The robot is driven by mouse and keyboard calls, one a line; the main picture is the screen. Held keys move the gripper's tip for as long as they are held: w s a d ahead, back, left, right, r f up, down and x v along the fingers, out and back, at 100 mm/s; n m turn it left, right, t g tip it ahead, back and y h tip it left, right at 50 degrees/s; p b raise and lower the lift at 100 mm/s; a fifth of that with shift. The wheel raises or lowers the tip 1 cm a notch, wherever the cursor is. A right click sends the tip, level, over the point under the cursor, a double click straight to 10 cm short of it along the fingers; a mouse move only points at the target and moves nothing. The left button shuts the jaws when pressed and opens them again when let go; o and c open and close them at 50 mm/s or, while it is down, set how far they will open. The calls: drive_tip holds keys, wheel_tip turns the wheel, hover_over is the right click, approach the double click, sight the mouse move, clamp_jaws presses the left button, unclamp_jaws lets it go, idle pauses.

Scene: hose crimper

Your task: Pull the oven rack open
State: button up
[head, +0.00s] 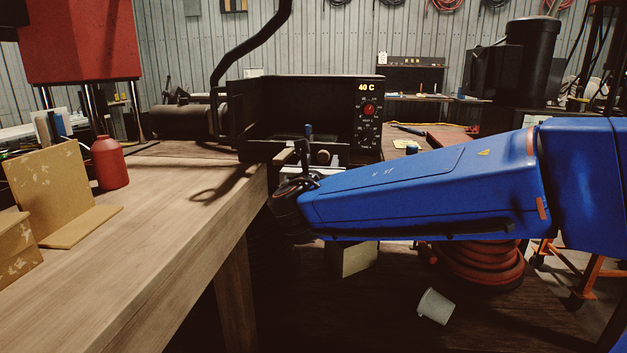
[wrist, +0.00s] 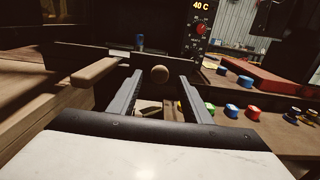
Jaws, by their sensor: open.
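The oven is a black box with its front open and a panel reading 40 C (head: 368,88); the panel also shows in the wrist view (wrist: 200,20). A round wooden knob (wrist: 160,74) sits on the dark front bar at the oven's mouth, and it shows small in the head view (head: 323,157). My gripper (wrist: 160,78) is open, its two dark fingers pointing at the oven with the knob between their tips in the picture. I cannot tell how deep the knob lies between them. The rack itself is mostly dark and hard to make out.
A light wooden bar (wrist: 96,72) lies left of my fingers. A small blue item (wrist: 140,42) stands beyond the knob. Several coloured caps (wrist: 232,110) and a red box (wrist: 255,80) lie to the right. The wooden bench (head: 170,215) runs along the left, with a red bottle (head: 109,163).

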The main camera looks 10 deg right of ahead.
drive_tip(key=v, duration=1.4)
drive_tip(key=shift+s, duration=0.2)
drive_tip(key=s+d+f+m+g+h, duration=0.1)
drive_tip(key=s+d+f+m+g, duration=0.25)
drive_tip(key=d+f+m, duration=0.4)
drive_tip(key=s+d+f+m+g+h, duration=0.15)
drive_tip(key=d+f+m+g, duration=0.35)
drive_tip(key=d, duration=0.6)
drive_tip(key=s+f+m+g+y, duration=0.2)
drive_tip(key=s+f+m+y, duration=0.2)
drive_tip(key=m, duration=0.6)
drive_tip(key=s+f+m+g+y, duration=0.2)
drive_tip(key=s+f+m+y, duration=0.2)
drive_tip(key=s+f+m, duration=0.4)
drive_tip(key=s+m, duration=0.2)
drive_tip(key=shift+s+d, duration=0.3)
